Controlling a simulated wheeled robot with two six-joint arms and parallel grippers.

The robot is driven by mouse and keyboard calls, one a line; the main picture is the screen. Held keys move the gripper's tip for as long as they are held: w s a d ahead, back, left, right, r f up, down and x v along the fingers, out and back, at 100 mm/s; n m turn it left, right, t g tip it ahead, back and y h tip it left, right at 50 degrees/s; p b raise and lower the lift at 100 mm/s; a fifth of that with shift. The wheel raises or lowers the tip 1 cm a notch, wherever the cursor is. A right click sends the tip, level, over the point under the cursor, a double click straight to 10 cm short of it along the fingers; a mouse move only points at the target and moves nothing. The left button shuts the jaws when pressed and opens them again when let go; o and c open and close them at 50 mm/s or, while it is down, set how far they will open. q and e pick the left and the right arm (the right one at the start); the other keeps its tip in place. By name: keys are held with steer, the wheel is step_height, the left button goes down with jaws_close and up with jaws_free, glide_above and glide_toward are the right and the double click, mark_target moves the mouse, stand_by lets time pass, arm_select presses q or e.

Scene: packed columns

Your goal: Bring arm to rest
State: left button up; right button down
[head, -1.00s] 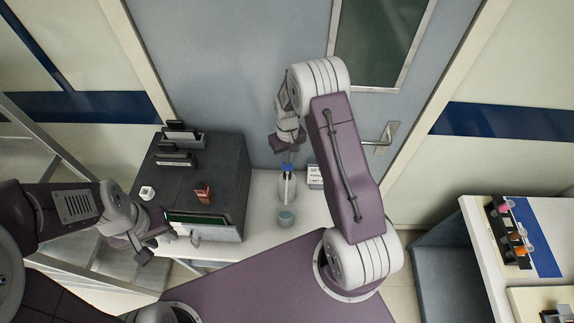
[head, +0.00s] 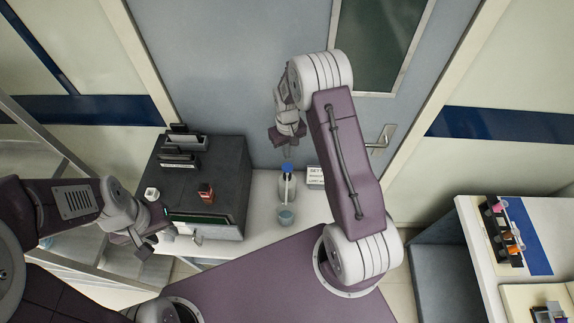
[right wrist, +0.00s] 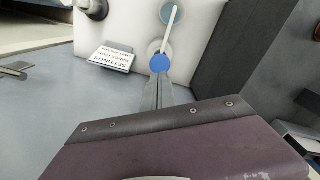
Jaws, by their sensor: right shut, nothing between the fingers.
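My right arm is raised and bent, and its gripper (head: 288,152) points down in front of the door. My left gripper (head: 145,247) hangs low at the left, beside the front of the dark box. Its fingers are too small to read.
A dark box (head: 222,165) with a red item (head: 206,192) and a white item (head: 151,193) stands on the white table (head: 262,235). A small cup (head: 286,217) and a printed sign (head: 315,175) are near the bottle. Another bench (head: 480,255) with a rack stands right.

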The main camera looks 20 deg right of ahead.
stand_by(0.4)
steer(key=shift+f+b, duration=0.2)
steer(key=shift+b, duration=0.1)
steer(key=s+a+f+b, duration=0.2)
steer(key=s+f+b, duration=0.1)
steer(key=s+b, duration=0.6)
steer(key=s+a+f+m+t+b, duration=0.1)
steer(key=s+a+f+b, duration=0.1)
steer(key=s+b, duration=0.7)
steer(key=shift+a+f, duration=0.4)
steer(key=shift+f, duration=0.1)
